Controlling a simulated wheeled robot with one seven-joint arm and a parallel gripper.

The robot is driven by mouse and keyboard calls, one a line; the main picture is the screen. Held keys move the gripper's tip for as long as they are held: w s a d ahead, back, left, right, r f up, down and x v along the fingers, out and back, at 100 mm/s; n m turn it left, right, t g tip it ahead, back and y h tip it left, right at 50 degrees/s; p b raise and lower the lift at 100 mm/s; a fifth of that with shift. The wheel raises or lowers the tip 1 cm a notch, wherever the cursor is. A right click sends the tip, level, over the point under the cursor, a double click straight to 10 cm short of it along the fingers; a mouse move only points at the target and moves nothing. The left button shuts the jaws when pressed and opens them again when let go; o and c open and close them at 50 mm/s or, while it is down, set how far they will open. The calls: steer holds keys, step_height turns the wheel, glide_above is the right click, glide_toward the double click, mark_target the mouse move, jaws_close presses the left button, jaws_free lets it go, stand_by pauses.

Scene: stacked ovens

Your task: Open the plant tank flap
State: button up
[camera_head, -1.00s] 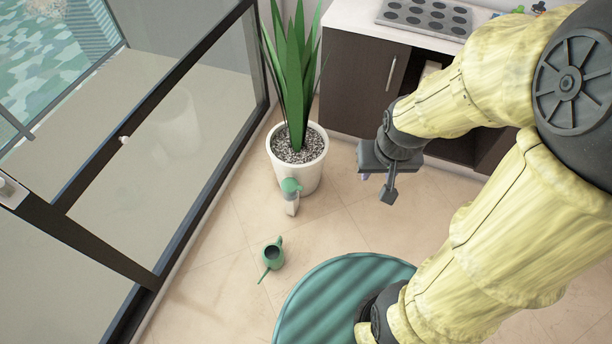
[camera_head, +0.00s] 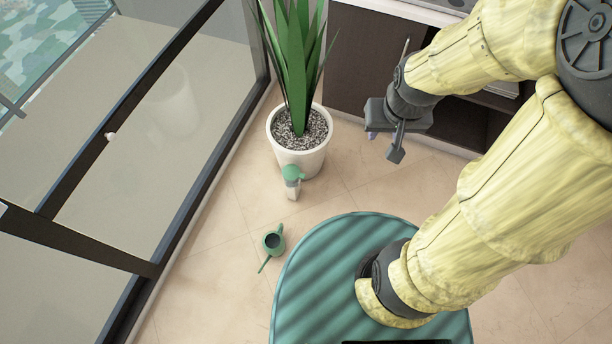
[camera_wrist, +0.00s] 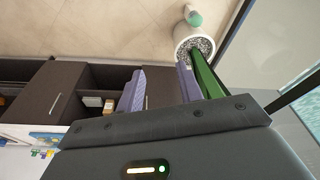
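The potted plant (camera_head: 298,75) has long green leaves and a white pot (camera_head: 300,160) on the floor beside the glass frame. At the pot's front is a small white spout-like part with a round green cap (camera_head: 292,173), which I take for the tank flap; it looks closed. The green cap also shows at the top of the wrist view (camera_wrist: 195,19). My gripper (camera_head: 385,143) is right of the pot, clear of it and empty. Its two fingers stand apart in the wrist view (camera_wrist: 157,80), with leaves behind the right finger.
A green watering can (camera_head: 273,242) stands on the floor in front of the pot. The glass frame (camera_head: 190,215) runs along the left. A dark cabinet (camera_head: 350,65) stands behind the pot and my gripper. Tiled floor between the pot and my base is mostly clear.

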steer(key=shift+o, duration=1.2)
steer(key=w+f+m+t+y+b, duration=0.1)
steer(key=w+f+m+y+b, duration=0.4)
steer(key=f+b, duration=1.1)
steer(key=w+f+m+t+y+b, duration=0.1)
steer(key=w+f+m+y+b, duration=0.5)
steer(key=f+b, duration=1)
steer(key=w+f+m+t+y+b, duration=0.1)
steer(key=w+f+m+y+b, duration=0.5)
steer(key=f+b, duration=1.1)
steer(key=w+f+m, duration=0.2)
steer(key=f, duration=1.2)
steer(key=w+f+m, duration=0.2)
steer(key=f+m, duration=0.1)
steer(key=f, duration=1.1)
steer(key=shift+a+f+t, duration=0.15)
steer(key=shift+f+t, duration=0.1)
steer(key=shift+t, duration=0.05)
